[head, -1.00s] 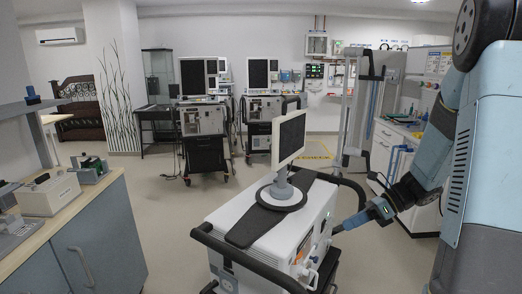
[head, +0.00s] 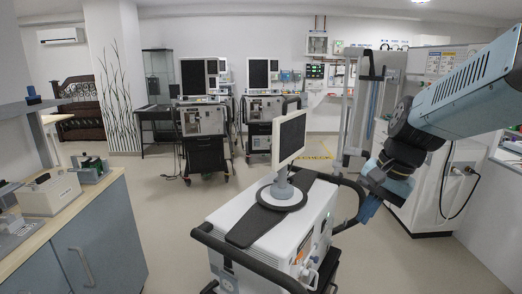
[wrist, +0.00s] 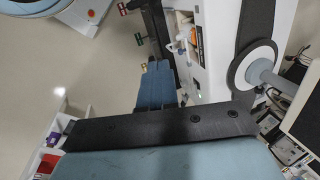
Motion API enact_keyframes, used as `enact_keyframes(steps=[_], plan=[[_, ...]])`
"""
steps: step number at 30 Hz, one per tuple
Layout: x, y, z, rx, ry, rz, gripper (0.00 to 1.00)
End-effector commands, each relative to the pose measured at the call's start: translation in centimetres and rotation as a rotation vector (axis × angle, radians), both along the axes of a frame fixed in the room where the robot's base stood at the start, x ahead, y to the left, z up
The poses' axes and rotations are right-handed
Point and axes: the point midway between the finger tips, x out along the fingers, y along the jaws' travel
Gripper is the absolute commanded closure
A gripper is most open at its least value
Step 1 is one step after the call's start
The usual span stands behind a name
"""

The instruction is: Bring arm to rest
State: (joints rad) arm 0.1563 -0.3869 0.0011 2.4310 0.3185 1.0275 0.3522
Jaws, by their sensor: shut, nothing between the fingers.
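My gripper (head: 367,211) hangs from the blue and black arm in the head view, at the right side of the white ventilator cart (head: 268,244). It is shut and empty, pointing down beside the cart's black rail. I cannot tell whether it touches the rail. In the wrist view, a blue part of my arm's end (wrist: 157,86) shows beyond a black bar, with the cart (wrist: 213,55) close on its right. The fingertips are hard to make out there.
A monitor (head: 291,138) stands on the cart. A wooden-topped counter (head: 88,215) with devices is at left. Two more ventilators (head: 203,120) (head: 262,105) stand behind. A white cabinet (head: 432,195) is at right, close behind my arm. The floor at centre left is clear.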

Motion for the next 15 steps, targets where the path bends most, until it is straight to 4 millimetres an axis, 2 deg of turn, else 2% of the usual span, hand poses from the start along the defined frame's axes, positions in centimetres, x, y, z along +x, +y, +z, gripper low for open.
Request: enact_keyframes(steps=[9, 15], plan=[[-3.6, -0.5, 3.7, -0.257, -0.269, 0.354, 1.00], [-5.1, -0.9, 5.3, -0.388, -0.385, 0.512, 1.00]])
